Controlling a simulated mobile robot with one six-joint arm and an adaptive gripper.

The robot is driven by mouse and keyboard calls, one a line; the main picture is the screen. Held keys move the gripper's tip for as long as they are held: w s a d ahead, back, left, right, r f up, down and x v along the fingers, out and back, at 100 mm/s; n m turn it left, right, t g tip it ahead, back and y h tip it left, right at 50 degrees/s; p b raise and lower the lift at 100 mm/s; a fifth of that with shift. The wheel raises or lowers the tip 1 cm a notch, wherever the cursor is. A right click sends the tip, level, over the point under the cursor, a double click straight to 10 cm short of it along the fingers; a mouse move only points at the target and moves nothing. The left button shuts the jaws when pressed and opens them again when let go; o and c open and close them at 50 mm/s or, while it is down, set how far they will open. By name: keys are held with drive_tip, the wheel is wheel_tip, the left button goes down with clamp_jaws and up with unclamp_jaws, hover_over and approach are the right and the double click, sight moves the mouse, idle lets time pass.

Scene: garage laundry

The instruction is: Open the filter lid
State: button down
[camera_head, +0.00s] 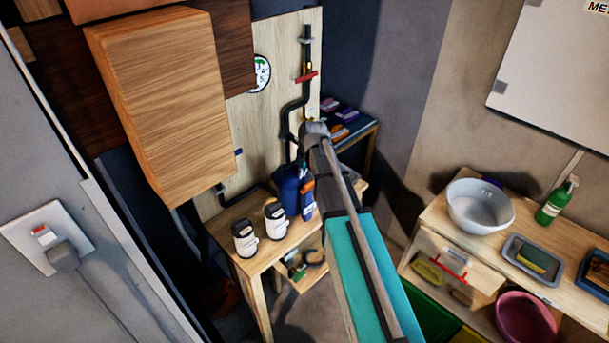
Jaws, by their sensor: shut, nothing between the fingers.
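A dark blue canister (287,190), which looks like the filter, stands at the back of the wooden workbench, below a black pipe (290,120) on the wooden backboard. Its lid cannot be made out clearly at this size. My arm rises from the bottom of the picture and partly covers the area right of the canister. My gripper (314,129) is at the arm's far end, small in the picture, above and right of the canister. It appears shut and empty, and I see no contact with the canister.
Two white bottles with dark caps (245,238) (275,221) and a blue bottle (307,197) stand on the bench (231,215). A wooden wall cabinet (165,100) hangs at upper left. A counter at right holds a white bowl (480,206) and green spray bottle (551,206).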

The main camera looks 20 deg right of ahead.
sight(296, 172)
drive_tip(key=shift+w+a+r+p, duration=0.3)
drive_tip(key=shift+w+r, duration=0.15)
drive_tip(key=shift+w, duration=0.1)
drive_tip(key=shift+w+a+r+p, duration=0.3)
drive_tip(key=shift+w+r, duration=0.1)
drive_tip(key=shift+w, duration=0.1)
drive_tip(key=shift+w+d+r, duration=0.1)
drive_tip(key=shift+d, duration=0.15)
